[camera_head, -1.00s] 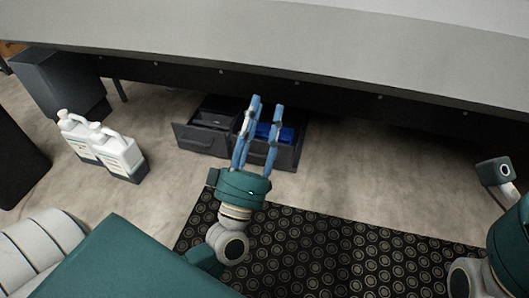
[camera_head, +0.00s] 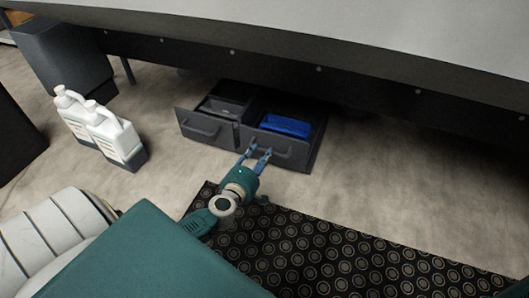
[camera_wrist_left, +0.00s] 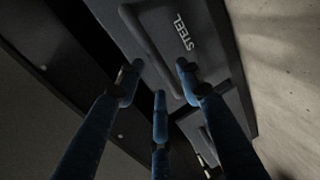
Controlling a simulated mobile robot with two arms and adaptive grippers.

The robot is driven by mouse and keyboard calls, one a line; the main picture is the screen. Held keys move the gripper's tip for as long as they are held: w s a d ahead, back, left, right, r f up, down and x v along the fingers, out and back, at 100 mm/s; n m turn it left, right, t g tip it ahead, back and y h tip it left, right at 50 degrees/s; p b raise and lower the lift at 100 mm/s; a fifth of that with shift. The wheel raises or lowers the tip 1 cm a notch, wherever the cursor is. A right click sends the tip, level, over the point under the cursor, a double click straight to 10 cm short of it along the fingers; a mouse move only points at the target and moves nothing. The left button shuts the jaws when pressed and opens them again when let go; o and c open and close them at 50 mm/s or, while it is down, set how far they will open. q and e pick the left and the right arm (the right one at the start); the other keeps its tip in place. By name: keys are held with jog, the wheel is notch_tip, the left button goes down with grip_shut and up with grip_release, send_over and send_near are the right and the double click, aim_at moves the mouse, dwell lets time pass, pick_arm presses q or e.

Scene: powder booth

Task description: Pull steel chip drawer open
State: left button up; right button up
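The steel chip drawer (camera_head: 283,148) is the dark grey right-hand one of two under the bench in the head view. Its interior shows from above and holds a blue thing (camera_head: 286,125). In the left wrist view its front carries the word STEEL (camera_wrist_left: 186,32) and a raised bar handle (camera_wrist_left: 153,45). My left gripper (camera_head: 260,152) is at the left part of this front. In the left wrist view its blue fingers (camera_wrist_left: 159,75) are spread apart, with tips near the handle's end; contact cannot be told. My right gripper is out of view.
A second dark drawer (camera_head: 203,127) with a handle sits just left. Two white jugs (camera_head: 112,136) stand on the floor further left. The bench (camera_head: 330,72) overhangs the drawers. A black patterned mat (camera_head: 300,245) lies in front. Floor to the right is clear.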

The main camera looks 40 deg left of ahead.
aim_at(264, 150)
pick_arm(q)
jog(key=shift+b+x, duration=0.6)
jog(key=shift+x, duration=1.45)
grip_shut()
